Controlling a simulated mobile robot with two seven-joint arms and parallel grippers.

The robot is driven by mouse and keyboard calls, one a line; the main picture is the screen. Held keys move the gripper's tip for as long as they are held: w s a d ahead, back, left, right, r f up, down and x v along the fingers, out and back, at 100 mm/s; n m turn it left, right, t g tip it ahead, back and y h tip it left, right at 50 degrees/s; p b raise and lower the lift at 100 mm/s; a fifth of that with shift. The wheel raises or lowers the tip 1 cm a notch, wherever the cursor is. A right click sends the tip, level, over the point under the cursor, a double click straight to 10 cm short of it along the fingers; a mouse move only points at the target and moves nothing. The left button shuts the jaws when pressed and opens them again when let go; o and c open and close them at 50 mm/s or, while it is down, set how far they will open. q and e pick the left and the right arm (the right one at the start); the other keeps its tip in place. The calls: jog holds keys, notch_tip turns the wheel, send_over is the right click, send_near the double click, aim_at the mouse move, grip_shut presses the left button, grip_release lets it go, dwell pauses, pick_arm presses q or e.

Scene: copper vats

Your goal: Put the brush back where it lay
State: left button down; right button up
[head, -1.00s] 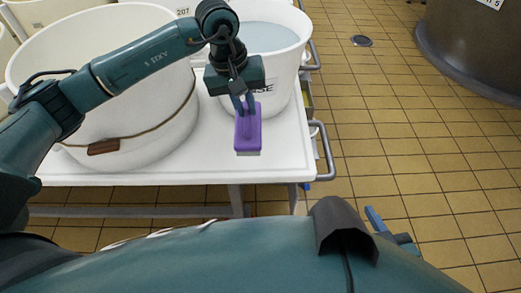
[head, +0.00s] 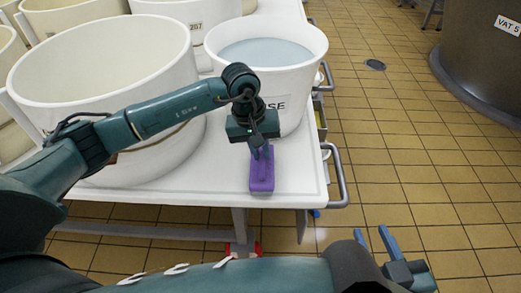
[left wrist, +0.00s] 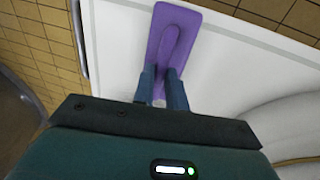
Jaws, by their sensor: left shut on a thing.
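The purple brush (head: 262,178) is over the front right part of the white table (head: 225,185), near its front edge. Its purple back faces up, and it looks close to the tabletop; I cannot tell whether it touches. My left gripper (head: 262,155) comes down from above and is shut on the brush's raised handle. In the left wrist view, the brush (left wrist: 178,28) extends out beyond the two blue fingers (left wrist: 163,82), with the white tabletop behind it. My right gripper (head: 377,236) shows at the lower right, its blue fingers apart and empty, over the floor.
A white bucket (head: 305,75) of pale liquid with a partly hidden label stands just behind the brush. A large white tub (head: 100,65) is on the left. A grey rail (head: 338,175) runs along the table's right side. Tiled floor is open on the right, before a big vat (head: 490,60).

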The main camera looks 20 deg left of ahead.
pick_arm(q)
jog(key=c, duration=1.4)
grip_release()
jog(key=shift+c, duration=0.2)
